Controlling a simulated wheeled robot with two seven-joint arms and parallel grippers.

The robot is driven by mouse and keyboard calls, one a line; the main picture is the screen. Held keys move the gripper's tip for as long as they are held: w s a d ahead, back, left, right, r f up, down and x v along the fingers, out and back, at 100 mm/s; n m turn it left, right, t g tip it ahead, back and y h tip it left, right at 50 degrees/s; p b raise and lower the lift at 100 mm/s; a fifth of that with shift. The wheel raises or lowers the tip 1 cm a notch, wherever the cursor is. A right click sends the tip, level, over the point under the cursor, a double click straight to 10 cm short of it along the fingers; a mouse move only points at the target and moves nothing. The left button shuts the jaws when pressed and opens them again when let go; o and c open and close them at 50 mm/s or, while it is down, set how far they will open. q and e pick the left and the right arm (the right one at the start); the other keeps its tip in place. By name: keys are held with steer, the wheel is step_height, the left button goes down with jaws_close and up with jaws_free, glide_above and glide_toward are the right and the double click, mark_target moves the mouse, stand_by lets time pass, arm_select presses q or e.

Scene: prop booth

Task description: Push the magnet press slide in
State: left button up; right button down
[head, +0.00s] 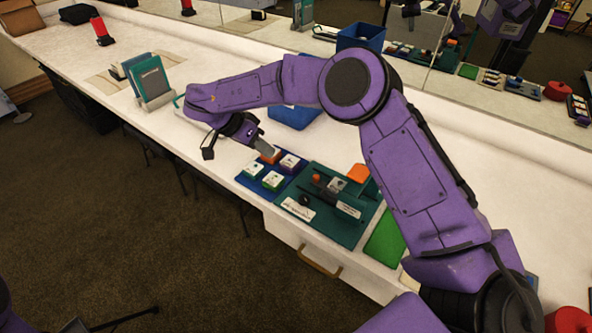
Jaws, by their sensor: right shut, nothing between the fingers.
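The magnet press appears to be the dark green board (347,233) near the table's front edge. On it are a dark bar-shaped part (328,193) that may be the slide, a black knob, white labels and an orange block (358,173) at the back. I cannot tell how far in the slide is. My right gripper (267,149) is shut and empty, left of the press. Its tips are above or at an orange-edged tile on the blue tray (246,184); contact is unclear. At the lower left only small parts, perhaps of my left arm, show.
The blue tray carries several white-topped tiles beside the press. A green mat (385,242) lies right of it. A blue bin (294,117) stands behind, partly hidden by my right arm. Upright books (150,78) stand at the left. A mirror runs along the back.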

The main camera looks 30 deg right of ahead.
steer(key=n, duration=0.1)
steer(key=p, duration=0.1)
glide_toward(302, 181)
steer(key=shift+n, duration=0.4)
steer(key=d+f, duration=0.2)
steer(key=w+d+f, duration=0.1)
steer(key=d+f, duration=0.1)
steer(key=shift+w, duration=0.1)
steer(key=s, duration=0.1)
steer(key=s+d+p, duration=0.1)
steer(key=s, duration=0.1)
steer(key=shift+d+r, duration=0.2)
steer(key=shift+d, duration=0.1)
steer(key=shift+s+d, duration=0.1)
steer(key=shift+f, duration=0.1)
